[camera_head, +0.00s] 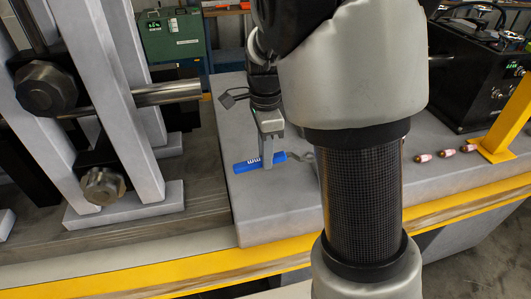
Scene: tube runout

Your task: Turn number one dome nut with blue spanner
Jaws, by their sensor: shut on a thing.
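The blue spanner (246,165) has a blue handle with white marking. It lies low over the grey bench top, and its grey metal end goes right, partly behind my arm. My gripper (268,161) points down and is shut on the blue handle. I cannot tell whether the spanner touches the bench. At the left, a grey frame holds a large dark round knob (46,88) and a smaller brownish one (103,185). I cannot tell which, if either, is the number one dome nut.
A metal tube (166,93) sticks out right from the frame. Several small pink and brass pieces (447,153) lie on the right of the bench (271,214). A black machine (478,82) and a yellow post (507,125) stand at right. The bench front left is clear.

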